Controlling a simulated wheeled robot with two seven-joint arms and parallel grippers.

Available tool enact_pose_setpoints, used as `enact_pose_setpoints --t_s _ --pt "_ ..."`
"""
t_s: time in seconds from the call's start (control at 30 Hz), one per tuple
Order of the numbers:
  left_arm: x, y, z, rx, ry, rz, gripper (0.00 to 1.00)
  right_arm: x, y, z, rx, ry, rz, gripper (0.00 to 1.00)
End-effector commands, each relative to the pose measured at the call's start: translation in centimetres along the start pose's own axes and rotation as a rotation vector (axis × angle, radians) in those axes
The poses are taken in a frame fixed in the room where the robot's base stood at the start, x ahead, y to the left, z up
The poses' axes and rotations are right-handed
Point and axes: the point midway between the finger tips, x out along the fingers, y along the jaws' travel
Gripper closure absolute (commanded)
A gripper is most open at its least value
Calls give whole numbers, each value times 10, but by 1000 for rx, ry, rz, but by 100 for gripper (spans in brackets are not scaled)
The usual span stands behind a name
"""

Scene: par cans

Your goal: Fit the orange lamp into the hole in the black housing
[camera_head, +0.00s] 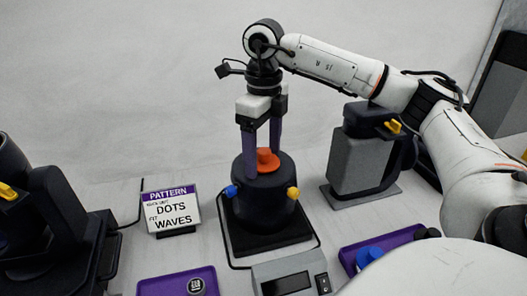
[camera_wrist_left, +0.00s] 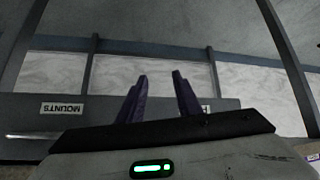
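The orange lamp (camera_head: 267,161) is at the top of the round black housing (camera_head: 264,202) in the head view. The housing stands upright on a black base, with a blue knob on its left and a yellow knob on its right. My right gripper (camera_head: 262,170) points straight down, its purple fingers on either side of the lamp. The lamp hides the far fingertip, and whether the fingers press on the lamp is unclear. The hole is hidden, so I cannot tell how deep the lamp sits. My left gripper (camera_wrist_left: 161,95) is open and empty in the left wrist view.
A pattern sign (camera_head: 171,209) stands left of the housing, and a grey device with a yellow lever (camera_head: 359,160) stands behind right. A purple tray (camera_head: 176,284) with a dark part, a grey box (camera_head: 290,277) and another purple tray (camera_head: 375,247) with a blue part lie in front.

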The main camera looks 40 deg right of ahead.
Motion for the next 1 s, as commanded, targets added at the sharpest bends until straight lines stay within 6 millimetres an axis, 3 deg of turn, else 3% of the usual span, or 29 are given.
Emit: enact_pose_setpoints --t_s 0.37,0.53,0.83,1.0 --pt "0 0 0 0 1 0 69 0 2 0 -4 7 2 22" --pt "1 0 0 1 2 0 69 -23 2 1 -4 1 1 22" --pt "-8 1 -9 1 1 0 69 -87 1 0 -1 -2 -1 22" --pt "-14 1 -16 1 3 0 69 -102 0 0 0 0 -1 22"
